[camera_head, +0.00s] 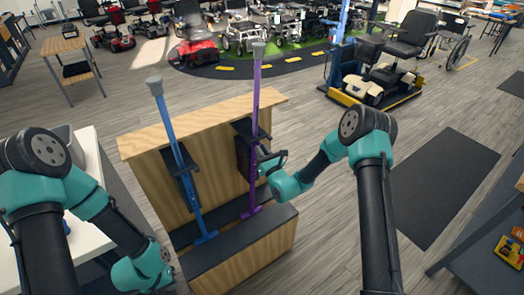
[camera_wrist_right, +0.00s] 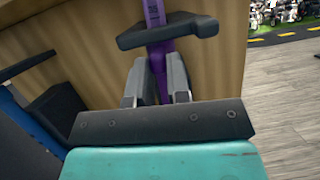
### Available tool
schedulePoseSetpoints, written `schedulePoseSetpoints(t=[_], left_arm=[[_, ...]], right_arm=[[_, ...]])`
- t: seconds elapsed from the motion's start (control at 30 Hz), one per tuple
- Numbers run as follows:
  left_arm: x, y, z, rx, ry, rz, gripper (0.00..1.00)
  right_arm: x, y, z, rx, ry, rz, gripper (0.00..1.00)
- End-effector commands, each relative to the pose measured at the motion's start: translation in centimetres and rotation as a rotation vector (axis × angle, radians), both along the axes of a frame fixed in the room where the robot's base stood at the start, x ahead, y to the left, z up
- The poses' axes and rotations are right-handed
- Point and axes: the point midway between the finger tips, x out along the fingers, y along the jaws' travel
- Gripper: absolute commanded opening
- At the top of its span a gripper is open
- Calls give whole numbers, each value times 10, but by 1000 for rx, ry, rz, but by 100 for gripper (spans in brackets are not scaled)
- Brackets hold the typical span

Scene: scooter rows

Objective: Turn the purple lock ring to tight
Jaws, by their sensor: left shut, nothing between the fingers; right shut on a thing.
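A purple crutch (camera_head: 257,85) stands upright at a wooden stand, its foot on the dark low step. My right gripper (camera_head: 270,162) is at its middle, just below the dark handgrip. In the right wrist view, my right gripper (camera_wrist_right: 157,85) has its grey fingers on either side of a purple part, the purple lock ring (camera_wrist_right: 160,62), and is shut on it. The fingers partly hide the ring, and no tight mark can be made out. My left gripper (camera_head: 160,284) is low at the bottom edge, away from the crutch; its fingertips are hard to make out.
A blue crutch (camera_head: 172,130) leans at the same wooden stand (camera_head: 205,120), left of the purple one. A white table (camera_head: 88,150) is at the left and a dark bench (camera_head: 490,240) at the right.

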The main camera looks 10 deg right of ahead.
Motion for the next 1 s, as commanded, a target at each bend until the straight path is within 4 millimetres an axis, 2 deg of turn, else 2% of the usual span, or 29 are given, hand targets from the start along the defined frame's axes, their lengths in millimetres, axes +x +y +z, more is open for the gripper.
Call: schedulePoseSetpoints(t=[0.1,0.13,0.37,0.77,1.0], left_arm=[[0,0,0,0,0,0,0],[0,0,0,0,0,0,0],[0,0,0,0,0,0,0],[0,0,0,0,0,0,0],[0,0,0,0,0,0,0]], right_arm=[[0,0,1,0,-2,2,0],[0,0,1,0,-2,2,20],[0,0,0,0,-1,2,42],[-5,-2,-2,0,0,1,43],[-34,-11,-13,1,2,1,43]])
